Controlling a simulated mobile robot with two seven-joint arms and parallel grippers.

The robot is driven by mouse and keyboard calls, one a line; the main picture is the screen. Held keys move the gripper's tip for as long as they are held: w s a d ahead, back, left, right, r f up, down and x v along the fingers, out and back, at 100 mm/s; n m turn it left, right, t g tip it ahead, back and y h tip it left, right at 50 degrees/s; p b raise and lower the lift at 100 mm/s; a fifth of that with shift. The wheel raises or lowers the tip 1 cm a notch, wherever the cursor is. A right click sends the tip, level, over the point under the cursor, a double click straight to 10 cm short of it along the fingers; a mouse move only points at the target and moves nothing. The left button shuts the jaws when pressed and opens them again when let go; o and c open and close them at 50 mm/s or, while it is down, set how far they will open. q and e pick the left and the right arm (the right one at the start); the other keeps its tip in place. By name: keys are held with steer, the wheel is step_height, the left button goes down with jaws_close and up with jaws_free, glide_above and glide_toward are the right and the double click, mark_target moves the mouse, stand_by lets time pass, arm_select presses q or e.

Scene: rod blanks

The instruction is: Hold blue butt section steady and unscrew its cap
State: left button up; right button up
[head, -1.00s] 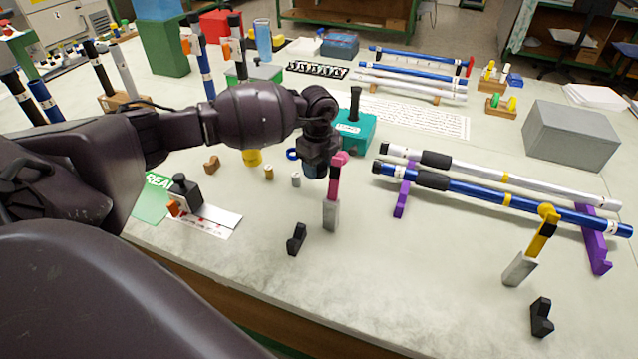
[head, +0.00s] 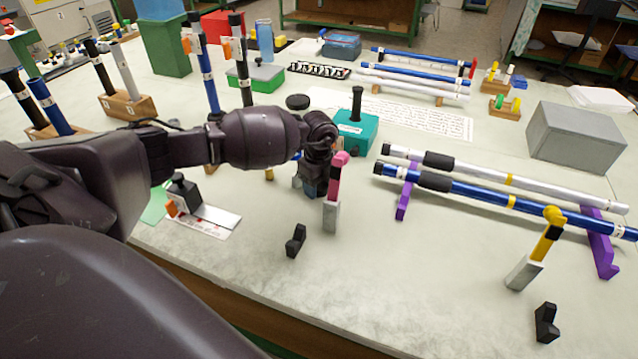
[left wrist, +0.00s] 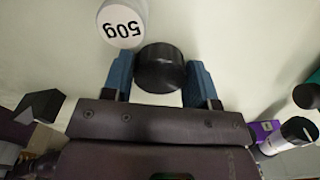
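My left gripper (head: 312,188) is low over the table, beside the pink-topped tool. The left wrist view shows its two blue fingers (left wrist: 160,78) closed against both sides of a round black cap (left wrist: 160,66). The blue butt section (head: 470,193), a blue rod with a black grip, lies across purple rests (head: 405,190) to the right. Its left end (head: 379,168) looks dark; I cannot tell whether a cap sits on it. No gripper touches this rod. My right gripper is not in view.
A 50g weight (left wrist: 122,22) stands close beside the left fingers. The pink-topped tool (head: 335,190), a black block (head: 296,241) and a teal box (head: 355,132) are nearby. A white rod (head: 540,187) lies behind the blue one.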

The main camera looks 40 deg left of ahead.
arm_select(q)
steer(key=o, duration=0.3)
steer(key=shift+r, duration=0.1)
step_height(320, 180, up, 12)
steer(key=shift+r+p, duration=0.1)
steer(key=shift+p, duration=0.85)
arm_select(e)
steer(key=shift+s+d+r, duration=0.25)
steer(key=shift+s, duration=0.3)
